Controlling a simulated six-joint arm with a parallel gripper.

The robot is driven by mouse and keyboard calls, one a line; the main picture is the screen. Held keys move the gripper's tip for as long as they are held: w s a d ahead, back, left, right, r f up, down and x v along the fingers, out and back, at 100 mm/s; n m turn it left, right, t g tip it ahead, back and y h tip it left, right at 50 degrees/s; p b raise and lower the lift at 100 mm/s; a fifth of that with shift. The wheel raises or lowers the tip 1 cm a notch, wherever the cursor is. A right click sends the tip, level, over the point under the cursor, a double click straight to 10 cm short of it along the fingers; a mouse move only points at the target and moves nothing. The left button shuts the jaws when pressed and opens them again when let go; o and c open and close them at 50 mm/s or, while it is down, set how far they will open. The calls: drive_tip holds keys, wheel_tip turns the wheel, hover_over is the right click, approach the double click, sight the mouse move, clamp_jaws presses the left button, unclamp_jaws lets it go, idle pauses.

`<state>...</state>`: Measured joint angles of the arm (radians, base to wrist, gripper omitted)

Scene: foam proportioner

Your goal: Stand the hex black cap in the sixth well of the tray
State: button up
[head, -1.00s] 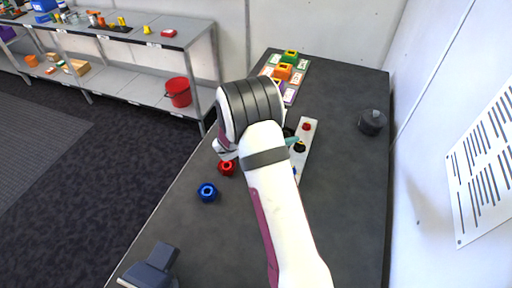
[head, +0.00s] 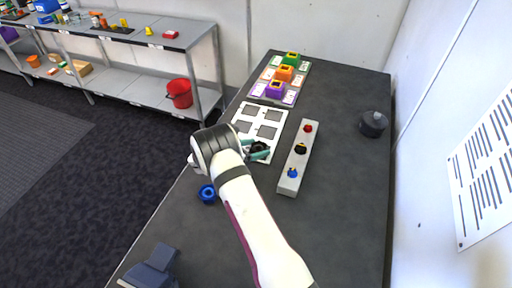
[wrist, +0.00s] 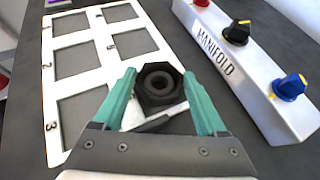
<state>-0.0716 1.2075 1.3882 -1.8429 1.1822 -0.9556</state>
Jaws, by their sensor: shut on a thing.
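The hex black cap (wrist: 158,88) is upright between the teal fingers of my gripper (wrist: 159,74) in the wrist view. My gripper is shut on it. The cap (head: 259,147) and my gripper (head: 258,150) also show in the head view, at the near end of the white tray (head: 256,105). The tray (wrist: 91,40) has two columns of square wells, with 1, 2 and 3 marked along the left side. The cap is over the near right well, mostly hiding it. A dark patch shows just below the cap. I cannot tell whether the cap touches the tray.
A pale manifold block (head: 284,184) with red, black and blue knobs stands right of the tray. A blue cap (head: 207,194) lies left of my arm. Coloured blocks (head: 285,73) stand behind the tray. A dark lidded pot (head: 373,123) is at the right.

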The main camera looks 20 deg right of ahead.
drive_tip(key=o, duration=1.4)
drive_tip(key=v, duration=1.2)
drive_tip(key=shift+a, duration=0.1)
drive_tip(key=s+d+r+m+g+y, duration=0.1)
drive_tip(key=s+r+m+g+y, duration=0.2)
drive_tip(key=s+r+m, duration=0.65)
drive_tip(key=s+r+m+g+y, duration=0.35)
drive_tip(key=s+m, duration=0.35)
drive_tip(key=s, duration=0.5)
drive_tip(key=s+a+m+y, duration=0.2)
drive_tip(key=s+a+m, duration=0.1)
drive_tip(key=s, duration=0.2)
drive_tip(key=s+a+r+m+t+y, duration=0.1)
drive_tip(key=s+a+m+y, duration=0.1)
drive_tip(key=s+a+m, duration=0.1)
drive_tip(key=s+a+r+m+t+y, duration=0.1)
drive_tip(key=s+a+m+y, duration=0.1)
drive_tip(key=s+m, duration=0.3)
drive_tip(key=shift+s+a+r+y, duration=0.1)
drive_tip(key=shift+s+a+y, duration=0.25)
drive_tip(key=shift+s+a, duration=0.6)
